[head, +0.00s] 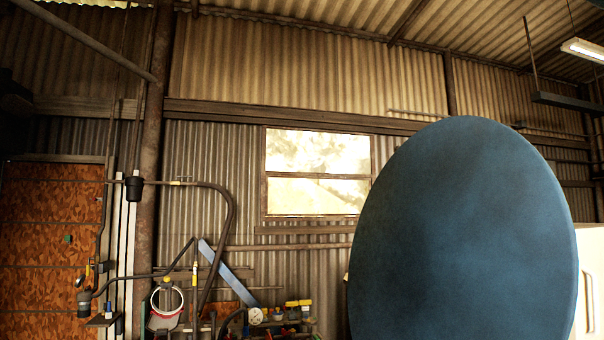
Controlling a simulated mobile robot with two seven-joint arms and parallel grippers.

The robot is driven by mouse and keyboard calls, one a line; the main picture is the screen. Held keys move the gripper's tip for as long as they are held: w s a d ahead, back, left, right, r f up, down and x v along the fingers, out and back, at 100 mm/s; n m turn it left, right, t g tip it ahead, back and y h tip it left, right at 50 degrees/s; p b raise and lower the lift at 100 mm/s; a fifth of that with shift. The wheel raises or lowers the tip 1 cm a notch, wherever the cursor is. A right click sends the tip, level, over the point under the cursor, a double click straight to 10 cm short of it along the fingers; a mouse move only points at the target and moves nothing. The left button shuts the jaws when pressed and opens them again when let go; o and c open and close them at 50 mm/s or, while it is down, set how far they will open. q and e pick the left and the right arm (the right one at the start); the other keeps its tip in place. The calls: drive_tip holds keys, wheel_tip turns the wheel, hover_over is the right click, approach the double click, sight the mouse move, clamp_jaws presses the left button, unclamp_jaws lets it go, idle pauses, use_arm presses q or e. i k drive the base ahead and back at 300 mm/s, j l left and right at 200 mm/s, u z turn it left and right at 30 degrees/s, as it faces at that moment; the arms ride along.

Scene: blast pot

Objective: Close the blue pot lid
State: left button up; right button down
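A large round blue lid (462,235) stands close in front of me on the right side of the head view. It is raised, with its broad flat face toward me. Its lower edge runs out of the bottom of the view, so its hinge and the pot under it are hidden. Neither of my grippers shows in this view.
A corrugated metal wall with a bright window (317,172) stands behind. A white case (590,275) is partly hidden behind the lid at the right edge. Hoses, a white bucket (166,307) and small bottles (298,309) are at lower left, beside an orange-brown panel (48,245).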

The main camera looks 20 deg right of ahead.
sight(466, 232)
drive_tip(key=l+u, duration=0.2)
drive_tip(key=l, duration=0.25)
drive_tip(key=k+l+u, duration=0.15)
drive_tip(key=l, duration=0.3)
drive_tip(key=k+l+u, duration=0.2)
drive_tip(key=l, duration=0.25)
drive_tip(key=l+u, duration=0.15)
drive_tip(key=l, duration=0.25)
drive_tip(key=k+l+u, duration=0.2)
drive_tip(key=l, duration=0.2)
drive_tip(key=k+l+u, duration=0.2)
drive_tip(key=l, duration=0.2)
drive_tip(key=k+l+u, duration=0.15)
drive_tip(key=k+l, duration=0.1)
drive_tip(key=l, duration=0.1)
